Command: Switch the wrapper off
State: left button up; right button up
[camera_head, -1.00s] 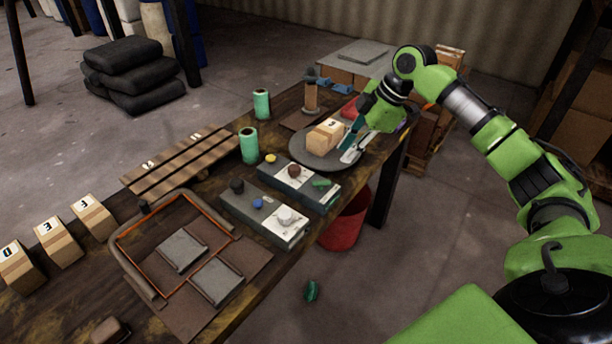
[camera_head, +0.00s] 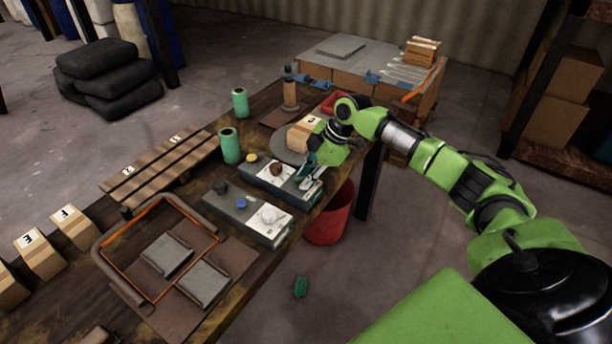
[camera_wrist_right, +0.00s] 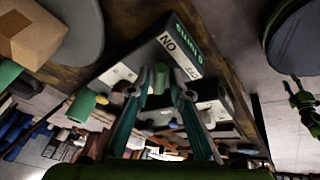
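A grey control box (camera_head: 262,177) with a pale top plate, a brown knob (camera_head: 276,170) and a yellow button (camera_head: 252,157) stands on the bench. Its green switch, seen earlier at the right end, is now hidden behind my right gripper (camera_head: 308,174). In the wrist view a box end (camera_wrist_right: 183,52) with a label reading "NO" lies just ahead. A green knob-like part (camera_wrist_right: 158,78) shows between the teal fingertips (camera_wrist_right: 160,75). The fingers look apart; contact cannot be told. A grey turntable (camera_head: 287,152) carries a cardboard box (camera_head: 303,132). My left gripper is not in view.
A second control box (camera_head: 235,212) with a dark knob, blue button and white knob stands nearer. Green rolls (camera_head: 230,146) stand behind. A red bin (camera_head: 328,218) is below the bench edge.

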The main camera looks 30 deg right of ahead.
grip_shut()
jog(key=shift+r+m+p, duration=0.2)
jog(key=shift+m+p, duration=0.2)
jog(key=shift+p, duration=0.4)
jog(key=m+h+p, duration=0.1)
jog(key=m+p, duration=0.2)
jog(key=p, duration=0.2)
jog(key=m+h+p, duration=0.2)
jog(key=m+p, duration=0.1)
jog(key=p, duration=0.2)
jog(key=a+m+t+h+p, duration=0.1)
jog(key=m+p, duration=0.3)
jog(key=p, duration=0.1)
jog(key=shift+s+r, duration=0.1)
jog(key=m+h+p, duration=0.1)
jog(key=m+p, duration=0.1)
jog(key=m, duration=0.1)
jog(key=shift+a+h, duration=0.1)
jog(key=shift+h, duration=0.3)
jog(key=shift+f+m+g+h+p, duration=0.15)
jog(key=shift+m+g+h+p, duration=0.2)
jog(key=shift+m, duration=0.7)
jog(key=shift+f+m+g+h+p, duration=0.1)
jog(key=shift+m+g+h+p, duration=0.2)
jog(key=shift+m, duration=0.75)
